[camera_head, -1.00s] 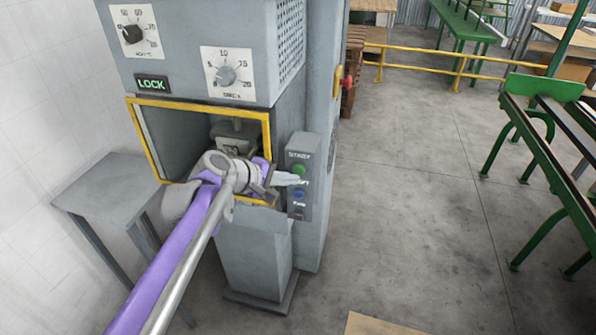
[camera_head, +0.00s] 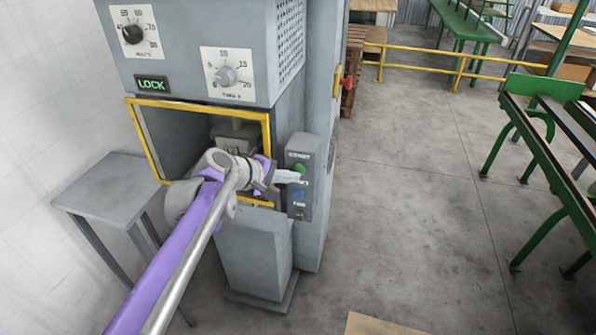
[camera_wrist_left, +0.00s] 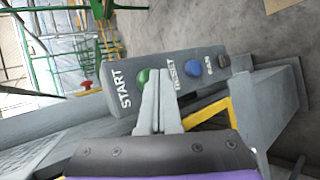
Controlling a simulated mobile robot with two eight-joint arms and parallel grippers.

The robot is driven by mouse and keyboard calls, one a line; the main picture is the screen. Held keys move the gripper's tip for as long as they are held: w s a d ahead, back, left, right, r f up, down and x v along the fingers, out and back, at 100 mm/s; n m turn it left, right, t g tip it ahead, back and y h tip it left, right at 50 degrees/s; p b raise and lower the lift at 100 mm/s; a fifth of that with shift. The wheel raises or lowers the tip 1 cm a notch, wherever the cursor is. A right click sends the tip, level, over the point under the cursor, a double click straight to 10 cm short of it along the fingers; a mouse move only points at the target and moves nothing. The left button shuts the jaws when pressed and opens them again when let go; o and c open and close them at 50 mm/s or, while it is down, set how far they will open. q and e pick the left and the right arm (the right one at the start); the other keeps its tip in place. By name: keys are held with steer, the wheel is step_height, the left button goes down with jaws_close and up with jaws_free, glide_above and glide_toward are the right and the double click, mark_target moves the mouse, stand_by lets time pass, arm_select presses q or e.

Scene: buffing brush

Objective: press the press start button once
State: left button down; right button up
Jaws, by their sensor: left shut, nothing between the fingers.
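The green start button (camera_head: 300,168) sits near the top of a grey control box (camera_head: 303,150) on the right side of the press (camera_head: 205,50). In the left wrist view the green button (camera_wrist_left: 144,76) lies beside the word START. My left gripper (camera_head: 297,177) is shut and empty, its tips just below the green button in the head view. In the left wrist view its fingertips (camera_wrist_left: 158,73) overlap the edge of the button; I cannot tell whether they touch it. A blue button (camera_wrist_left: 193,69) shows farther along. My right gripper is not in view.
The press has a yellow-framed opening (camera_head: 148,135) behind my left arm and a lit LOCK sign (camera_head: 152,84). A red knob (camera_head: 347,83) is on its right side. A grey side table (camera_head: 100,190) stands left.

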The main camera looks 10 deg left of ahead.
arm_select(q)
steer(key=shift+w, duration=0.5)
stand_by(0.8)
steer(key=shift+s, duration=0.95)
steer(key=s, duration=0.5)
steer(key=shift+a, duration=0.1)
stand_by(0.6)
steer(key=s+a+f+m+g+y, duration=0.1)
steer(key=s+f+m+y, duration=0.2)
steer(key=s+f+m, duration=0.3)
steer(key=s+f+m+g+y, duration=0.2)
steer(key=s+f+m, duration=0.4)
steer(key=s, duration=1.1)
step_height(320, 180, down, 3)
steer(key=shift+s+a+g+y, duration=0.15)
steer(key=shift+a+g+y, duration=0.2)
steer(key=shift+y, duration=0.55)
